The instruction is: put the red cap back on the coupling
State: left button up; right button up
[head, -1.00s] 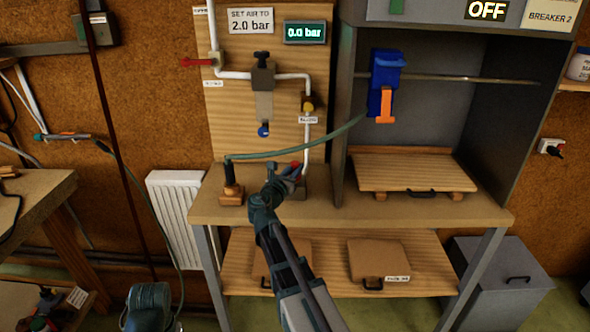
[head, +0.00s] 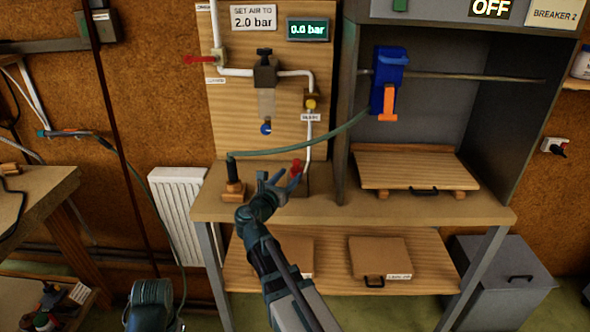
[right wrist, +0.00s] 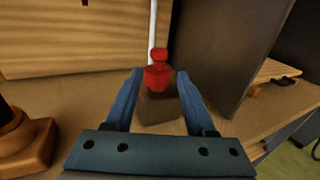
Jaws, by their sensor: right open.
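The red cap (head: 297,167) is at the lower end of the white pipe, over a small brown block at the back of the bench. In the right wrist view the red cap (right wrist: 157,75) stands upright, with a knob on top and a wider body below. My right gripper (head: 281,180) is open and empty just in front of it. In the right wrist view its two blue fingers show left and right of the cap, with no contact visible. I cannot tell whether a coupling lies under the cap.
A black fitting on an orange-brown base (head: 235,191) stands left of the cap, with a green hose (head: 300,152) running from it to the right. The grey cabinet wall (right wrist: 226,60) rises close on the right. The bench front (head: 370,213) is clear.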

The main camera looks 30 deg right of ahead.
jog(key=v, duration=0.7)
jog(key=shift+a, duration=0.15)
jog(key=shift+s, duration=0.1)
dwell(0.3)
jog(key=s+a+f+m+g+y+p, duration=0.3)
jog(key=s+a+f+m+y, duration=0.1)
jog(key=s+a+m, duration=0.2)
jog(key=s+a+f+m+g+y+p, duration=0.3)
jog(key=s+a+m, duration=0.4)
jog(key=a, duration=0.4)
jog(key=s+a+f+m+g+y+p, duration=0.3)
jog(key=s+a+f+m+g+y, duration=0.1)
jog(key=a+m, duration=0.4)
jog(key=shift+s+a+f+g+y, duration=0.3)
jog(key=shift+s+a+f+y, duration=0.2)
jog(key=shift+s+y, duration=0.65)
